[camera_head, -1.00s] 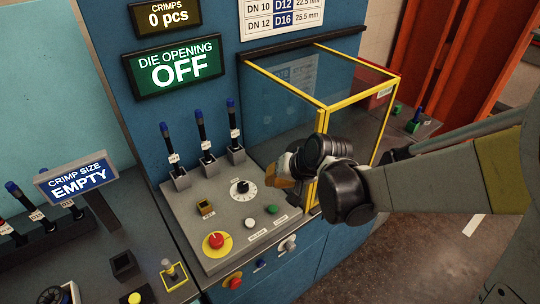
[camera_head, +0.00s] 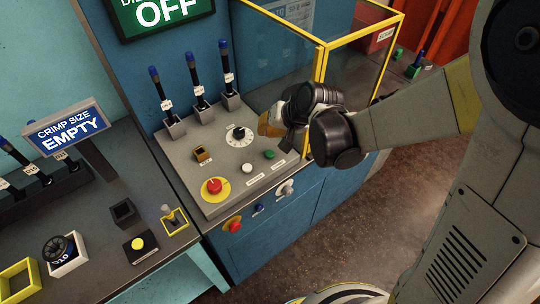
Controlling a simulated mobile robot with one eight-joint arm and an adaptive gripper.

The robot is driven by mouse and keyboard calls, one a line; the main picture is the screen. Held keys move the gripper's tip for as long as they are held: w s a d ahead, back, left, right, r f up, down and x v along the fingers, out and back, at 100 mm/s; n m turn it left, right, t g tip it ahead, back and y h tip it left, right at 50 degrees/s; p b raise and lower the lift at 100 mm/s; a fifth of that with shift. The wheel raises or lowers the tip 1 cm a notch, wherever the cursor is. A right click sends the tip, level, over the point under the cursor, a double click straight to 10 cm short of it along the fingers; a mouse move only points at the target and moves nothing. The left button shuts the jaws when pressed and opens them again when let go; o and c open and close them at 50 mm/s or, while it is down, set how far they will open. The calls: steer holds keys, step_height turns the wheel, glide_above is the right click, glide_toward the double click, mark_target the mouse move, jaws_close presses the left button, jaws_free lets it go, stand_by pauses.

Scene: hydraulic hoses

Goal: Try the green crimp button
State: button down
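The green crimp button (camera_head: 269,155) is on the sloped grey control panel (camera_head: 221,187), near its right edge. A white button (camera_head: 247,168) sits to its left, with small labels below both. My gripper (camera_head: 266,125) is just above and behind the green button in the picture, near the white dial (camera_head: 240,136), and appears apart from the button. Its fingers are small and partly hidden by the wrist, so I cannot tell whether they are open or shut.
A red emergency button (camera_head: 214,187) on yellow is at the panel's front left. Several blue-topped levers (camera_head: 196,80) stand behind. A yellow-framed clear guard (camera_head: 361,40) rises behind my wrist. A "CRIMP SIZE EMPTY" sign (camera_head: 68,133) stands left. Floor is open at the right front.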

mark_target(267, 151)
step_height(267, 151, down, 6)
steer(key=b, duration=0.4)
stand_by(1.2)
steer(key=shift+f+b, duration=0.4)
steer(key=shift+b, duration=0.2)
steer(key=shift+f+b, duration=0.5)
stand_by(0.3)
steer(key=shift+r, duration=0.1)
steer(key=shift+r+p, duration=0.7)
steer(key=shift+r, duration=0.15)
step_height(267, 151, up, 5)
steer(key=p, duration=0.4)
